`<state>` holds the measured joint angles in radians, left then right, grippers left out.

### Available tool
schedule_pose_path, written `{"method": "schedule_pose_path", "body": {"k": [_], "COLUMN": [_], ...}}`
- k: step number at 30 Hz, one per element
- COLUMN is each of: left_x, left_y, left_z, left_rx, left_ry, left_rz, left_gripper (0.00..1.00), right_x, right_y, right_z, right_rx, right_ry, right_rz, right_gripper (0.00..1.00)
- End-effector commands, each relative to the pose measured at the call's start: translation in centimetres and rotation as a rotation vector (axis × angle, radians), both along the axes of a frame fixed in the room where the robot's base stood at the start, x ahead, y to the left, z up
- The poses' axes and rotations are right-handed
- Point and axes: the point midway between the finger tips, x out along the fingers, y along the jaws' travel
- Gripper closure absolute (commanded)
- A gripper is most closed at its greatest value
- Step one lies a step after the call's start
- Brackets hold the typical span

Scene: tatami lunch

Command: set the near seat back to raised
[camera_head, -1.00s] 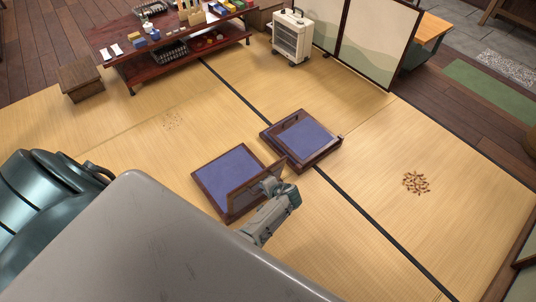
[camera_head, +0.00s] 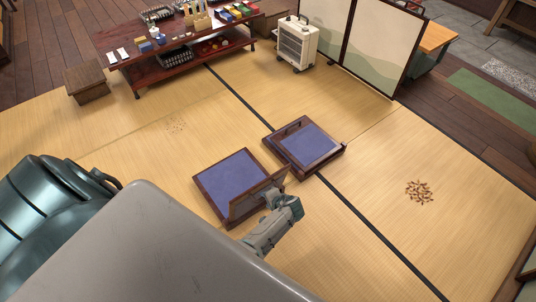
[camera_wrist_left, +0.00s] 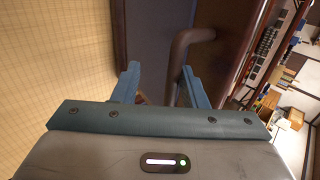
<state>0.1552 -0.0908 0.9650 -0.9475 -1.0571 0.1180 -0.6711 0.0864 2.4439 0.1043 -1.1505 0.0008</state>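The near seat (camera_head: 228,178) is a low dark wooden frame with a blue cushion on the tatami. Its back panel (camera_head: 243,207) stands tilted up along the side nearest my left arm. My left gripper (camera_head: 272,196) is at the outer face of this panel. In the left wrist view its two fingers (camera_wrist_left: 159,80) are apart, with a brown bent handle (camera_wrist_left: 182,48) at and between their tips. I cannot tell whether they touch it. My right gripper is not in view.
A second seat (camera_head: 308,140) with a blue cushion stands just beyond the near one. A low red table (camera_head: 185,62) with small goods, a wooden box (camera_head: 88,82), a white heater (camera_head: 296,45) and a folding screen (camera_head: 370,45) stand farther back. Brown bits (camera_head: 418,192) lie at right.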

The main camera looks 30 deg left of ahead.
Motion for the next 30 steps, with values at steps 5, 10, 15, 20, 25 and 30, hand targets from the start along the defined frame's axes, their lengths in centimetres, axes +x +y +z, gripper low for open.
{"method": "schedule_pose_path", "body": {"k": [5,10,15,20,25,30], "left_x": [-0.2,-0.1,0.0,0.1,-0.2,-1.0], "left_y": [-0.2,-0.3,-0.3,-0.3,-1.1,-3.1], "left_z": [-0.1,0.0,0.1,0.1,1.0,3.5], "left_rx": [-0.004,-0.004,-0.004,-0.004,-0.006,-0.006], "left_ry": [0.004,0.002,0.000,-0.001,-0.001,-0.002], "left_rz": [0.001,0.001,0.000,-0.001,0.000,0.000], "left_gripper": [0.66,0.66,0.66,0.66,0.66,0.66], "right_x": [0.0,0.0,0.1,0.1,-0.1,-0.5], "right_y": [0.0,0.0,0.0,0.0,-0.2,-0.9], "right_z": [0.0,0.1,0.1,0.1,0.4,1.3], "right_rx": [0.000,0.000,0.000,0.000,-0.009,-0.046], "right_ry": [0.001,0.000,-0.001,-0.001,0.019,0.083], "right_rz": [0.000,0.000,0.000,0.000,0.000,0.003], "right_gripper": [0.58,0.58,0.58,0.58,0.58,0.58]}}
